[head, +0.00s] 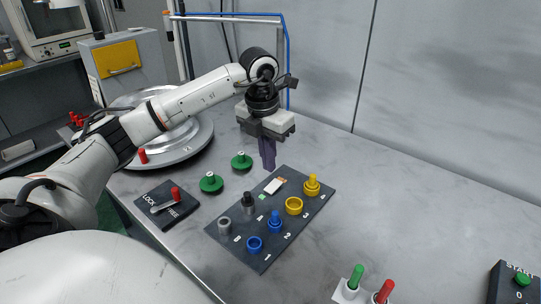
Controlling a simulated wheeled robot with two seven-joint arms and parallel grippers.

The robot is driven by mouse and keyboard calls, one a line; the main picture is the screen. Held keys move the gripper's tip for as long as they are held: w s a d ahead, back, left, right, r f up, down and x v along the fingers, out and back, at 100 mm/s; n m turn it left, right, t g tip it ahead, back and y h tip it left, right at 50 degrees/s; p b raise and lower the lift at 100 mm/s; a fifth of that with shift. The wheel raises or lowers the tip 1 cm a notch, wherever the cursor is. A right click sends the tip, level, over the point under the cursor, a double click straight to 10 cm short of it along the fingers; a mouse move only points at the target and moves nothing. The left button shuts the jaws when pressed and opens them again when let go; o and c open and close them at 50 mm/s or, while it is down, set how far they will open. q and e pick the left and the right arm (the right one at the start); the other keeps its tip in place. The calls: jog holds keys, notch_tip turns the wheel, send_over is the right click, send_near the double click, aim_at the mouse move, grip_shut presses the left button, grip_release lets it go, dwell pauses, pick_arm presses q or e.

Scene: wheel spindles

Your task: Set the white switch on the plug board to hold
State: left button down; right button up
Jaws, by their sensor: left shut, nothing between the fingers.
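The plug board (262,262) is a dark slab on the grey table, with grey, black, blue and yellow plugs and sockets. The small white switch (278,184) sits near its far edge, with an orange mark and a small green patch (262,197) beside it. Its setting is too small to read. My left gripper (268,166) points down, shut and empty, just above the board's far edge and close to the switch. I cannot tell whether the fingertips touch anything. My right gripper is not in view.
Two green knobs (211,182) stand left of the board. A lock box with a red-tipped lever (176,193) is farther left. A silver round machine (185,146) stands behind. Green and red handles (357,276) and a start box (518,283) are at front right.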

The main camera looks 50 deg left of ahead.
pick_arm(q)
notch_tip(320, 180, up, 8)
send_over(277, 183)
jog(key=s, duration=0.4)
jog(key=shift+w+a+r, duration=0.1)
jog(key=shift+w+a, duration=0.05)
jog(key=shift+w, duration=0.05)
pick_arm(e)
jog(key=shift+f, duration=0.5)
pick_arm(q)
jog(key=m+b, duration=0.1)
jog(key=m, duration=0.5)
jog(key=w+m+b, duration=0.1)
jog(key=m+b, duration=0.1)
jog(key=m, duration=0.4)
jog(key=m+b, duration=0.2)
jog(key=m, duration=0.4)
jog(key=shift+w+d, duration=0.25)
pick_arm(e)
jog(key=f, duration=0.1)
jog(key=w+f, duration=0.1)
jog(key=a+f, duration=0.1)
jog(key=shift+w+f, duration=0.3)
